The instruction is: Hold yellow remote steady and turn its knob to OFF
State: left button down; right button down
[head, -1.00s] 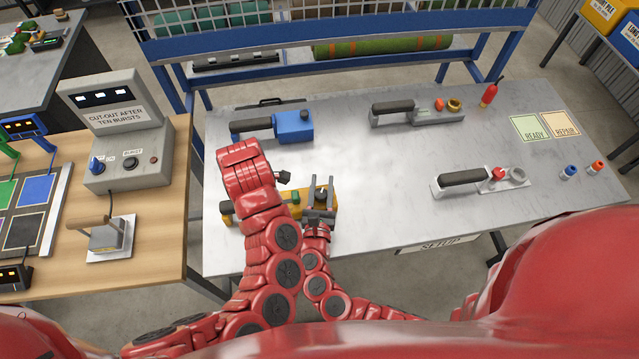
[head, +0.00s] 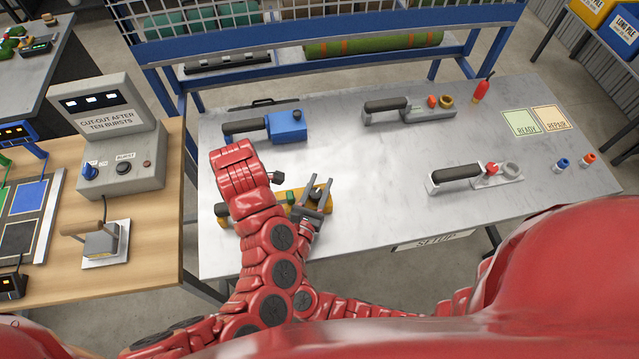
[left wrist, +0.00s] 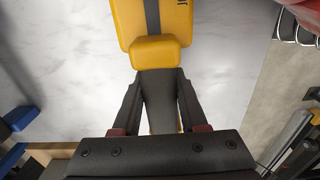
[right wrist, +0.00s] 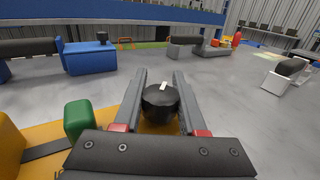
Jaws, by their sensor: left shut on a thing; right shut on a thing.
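The yellow remote (head: 290,222) lies on the grey table, partly hidden by my left arm. In the left wrist view, my left gripper (left wrist: 158,76) is shut around the dark grip of the yellow remote (left wrist: 155,52). In the right wrist view, my right gripper (right wrist: 160,84) is shut on the black knob (right wrist: 160,105), which has a white mark on top. A green button (right wrist: 78,118) sits beside the knob. In the head view, my right gripper (head: 318,190) is over the remote's right end. The OFF lettering is not readable.
A blue remote (head: 287,127) lies behind on the table (head: 370,200). A grey remote (head: 430,113) and a white one (head: 500,180) lie to the right. A cut-out box (head: 120,170) stands on the wooden bench at left.

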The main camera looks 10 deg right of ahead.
jog(key=shift+c, duration=2.3)
grip_release()
jog(key=v, duration=1.2)
